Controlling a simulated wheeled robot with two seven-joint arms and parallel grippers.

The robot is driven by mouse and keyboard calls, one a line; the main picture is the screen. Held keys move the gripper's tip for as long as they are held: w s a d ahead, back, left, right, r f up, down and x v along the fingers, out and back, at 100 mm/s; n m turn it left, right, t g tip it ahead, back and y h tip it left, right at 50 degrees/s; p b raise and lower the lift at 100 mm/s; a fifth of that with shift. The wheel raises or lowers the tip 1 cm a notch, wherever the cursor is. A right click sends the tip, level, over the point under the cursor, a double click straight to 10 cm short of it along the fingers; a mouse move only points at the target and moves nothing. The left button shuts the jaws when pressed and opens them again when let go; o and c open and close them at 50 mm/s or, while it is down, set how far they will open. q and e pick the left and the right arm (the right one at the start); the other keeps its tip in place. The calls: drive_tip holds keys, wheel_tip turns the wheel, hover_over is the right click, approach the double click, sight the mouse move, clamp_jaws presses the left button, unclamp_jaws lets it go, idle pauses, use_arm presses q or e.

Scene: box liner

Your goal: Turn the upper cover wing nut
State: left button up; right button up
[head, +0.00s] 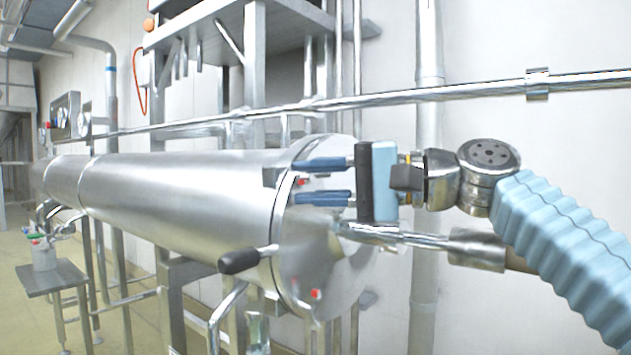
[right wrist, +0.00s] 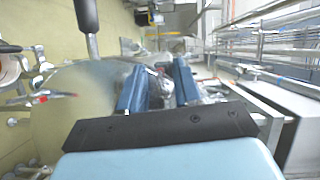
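The round metal cover (head: 335,255) closes the near end of a long steel cylinder (head: 190,190). My right gripper (head: 300,180) reaches in from the right at the cover's upper rim. Its two blue fingers are spread, one above the other. A small red-marked fitting, seemingly the upper wing nut (head: 298,182), shows between the fingertips, largely hidden. In the right wrist view the fingers (right wrist: 160,76) stand apart with metal parts in the gap; contact cannot be told. Another red-marked fitting (head: 316,294) sits low on the cover. My left gripper is not in view.
A black-handled lever (head: 240,260) sticks out left of the cover's rim; it also shows in the right wrist view (right wrist: 88,14). A horizontal pipe (head: 440,93) runs behind, above the gripper. A small table (head: 52,278) stands at the far left.

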drive_tip(key=b+v, duration=0.1)
drive_tip(key=v, duration=1.3)
drive_tip(key=shift+r, duration=0.15)
